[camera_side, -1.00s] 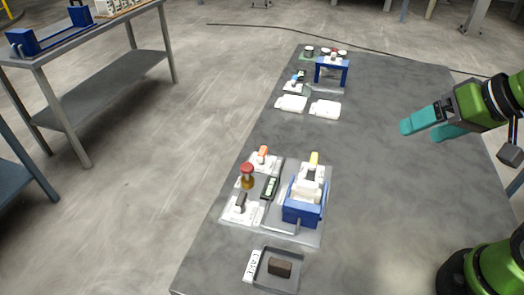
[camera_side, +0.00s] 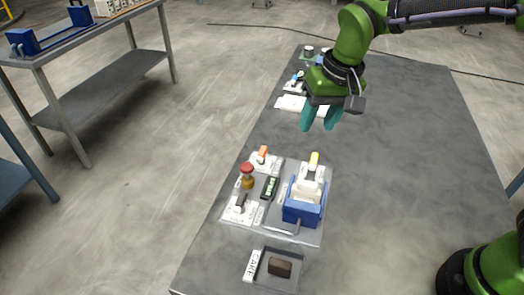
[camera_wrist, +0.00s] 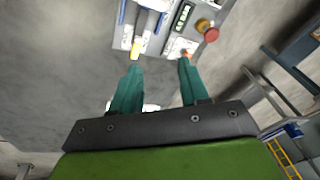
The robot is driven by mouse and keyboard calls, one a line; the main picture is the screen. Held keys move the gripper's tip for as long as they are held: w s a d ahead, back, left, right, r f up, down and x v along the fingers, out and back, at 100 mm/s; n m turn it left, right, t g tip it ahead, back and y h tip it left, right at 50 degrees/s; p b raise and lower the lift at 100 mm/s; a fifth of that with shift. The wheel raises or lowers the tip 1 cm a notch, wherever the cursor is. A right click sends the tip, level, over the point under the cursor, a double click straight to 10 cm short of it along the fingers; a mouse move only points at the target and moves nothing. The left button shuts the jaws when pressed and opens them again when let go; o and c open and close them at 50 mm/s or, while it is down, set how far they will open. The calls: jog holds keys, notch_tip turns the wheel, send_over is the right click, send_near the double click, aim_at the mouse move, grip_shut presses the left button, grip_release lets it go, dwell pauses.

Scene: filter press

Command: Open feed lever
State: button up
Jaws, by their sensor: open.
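A small lever with an orange handle (camera_side: 263,152) sits on a white labelled plate at the back left of the press panel. A dark-handled lever (camera_side: 240,202) sits on another white plate nearer the front. The labels are too small to read, so I cannot tell which is the feed lever. In the wrist view the orange handle (camera_wrist: 185,53) shows just beyond the right fingertip. My gripper (camera_side: 318,126) is open and empty, above the table and behind the panel, apart from the levers. Its two teal fingers (camera_wrist: 160,65) point towards the panel.
A red mushroom button (camera_side: 247,169) stands between the two levers. A small display (camera_side: 270,187) and the blue-and-white press (camera_side: 303,210) with a yellow handle (camera_side: 314,159) lie to the right. A tray (camera_side: 262,278) holds a dark block in front. The table's right side is clear.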

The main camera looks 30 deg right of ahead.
aim_at(261, 152)
jog(key=w+a+f+m+h, duration=0.2)
jog(key=w+a+m+h, duration=0.3)
jog(key=w+a, duration=0.45)
jog(key=shift+m+t+y, duration=0.4)
jog(key=shift+m, duration=0.2)
jog(key=x, duration=1.6)
jog(key=shift+a, duration=0.25)
grip_shut()
